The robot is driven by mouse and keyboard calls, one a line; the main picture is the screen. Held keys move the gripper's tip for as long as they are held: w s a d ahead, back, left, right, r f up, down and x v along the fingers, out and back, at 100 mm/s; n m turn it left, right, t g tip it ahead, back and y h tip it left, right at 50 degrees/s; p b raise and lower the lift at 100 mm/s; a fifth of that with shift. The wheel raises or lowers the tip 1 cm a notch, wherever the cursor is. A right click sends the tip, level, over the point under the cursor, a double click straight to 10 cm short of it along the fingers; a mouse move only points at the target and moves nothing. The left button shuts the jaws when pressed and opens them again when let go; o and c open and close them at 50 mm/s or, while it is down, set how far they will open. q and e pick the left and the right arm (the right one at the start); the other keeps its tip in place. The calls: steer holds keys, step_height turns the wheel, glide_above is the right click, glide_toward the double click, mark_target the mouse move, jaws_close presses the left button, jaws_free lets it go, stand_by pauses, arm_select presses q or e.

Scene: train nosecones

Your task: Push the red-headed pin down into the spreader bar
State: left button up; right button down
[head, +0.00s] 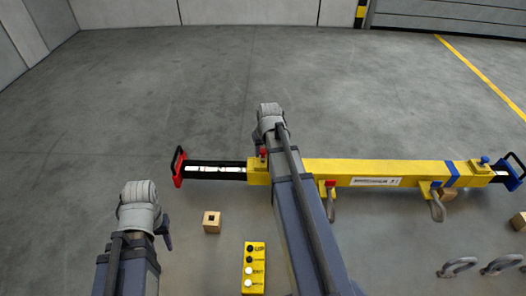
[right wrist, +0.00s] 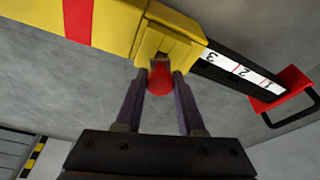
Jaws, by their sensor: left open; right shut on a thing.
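The yellow spreader bar (head: 320,168) lies across the floor, with a black inner bar (head: 215,172) coming out of its left end. The red-headed pin (head: 263,153) stands at that left end. In the right wrist view its red head (right wrist: 160,85) sits between the fingers of my right gripper (right wrist: 160,76), just at a yellow collar (right wrist: 170,45). My right gripper is shut on the head; the pin's shank is mostly hidden, so its depth cannot be told. In the head view my right arm covers part of the bar. My left gripper (head: 167,234) is open, apart from the bar, mostly hidden by its wrist.
A yellow control box (head: 254,268) and a small wooden block (head: 212,222) lie in front of the bar. A blue-headed pin (head: 484,160) is at the right end. Shackles (head: 458,266) lie lower right. The floor behind the bar is clear.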

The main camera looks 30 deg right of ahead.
steer(key=shift+f+b, duration=0.9)
steer(key=shift+f, duration=0.05)
steer(key=shift+c, duration=2.2)
jaws_free()
steer(key=p+v, duration=0.7)
steer(key=v, duration=0.1)
steer(key=shift+w+p, duration=0.1)
steer(key=shift+p, duration=0.25)
steer(key=shift+a+f, duration=0.1)
steer(key=s+a+f+n+g+b, duration=0.1)
steer(key=s+a, duration=0.3)
steer(key=a, duration=0.6)
steer(key=s+a+f+n+g+b, duration=0.1)
steer(key=s+a+f+n+b, duration=0.2)
steer(key=a, duration=0.7)
steer(key=s+a+f+n+g+b, duration=0.1)
steer(key=s+a+f+n+b, duration=0.1)
steer(key=s+a, duration=0.5)
steer(key=a+f, duration=0.1)
steer(key=a, duration=0.2)
steer(key=shift+s+h, duration=0.25)
steer(key=shift+h, duration=0.05)
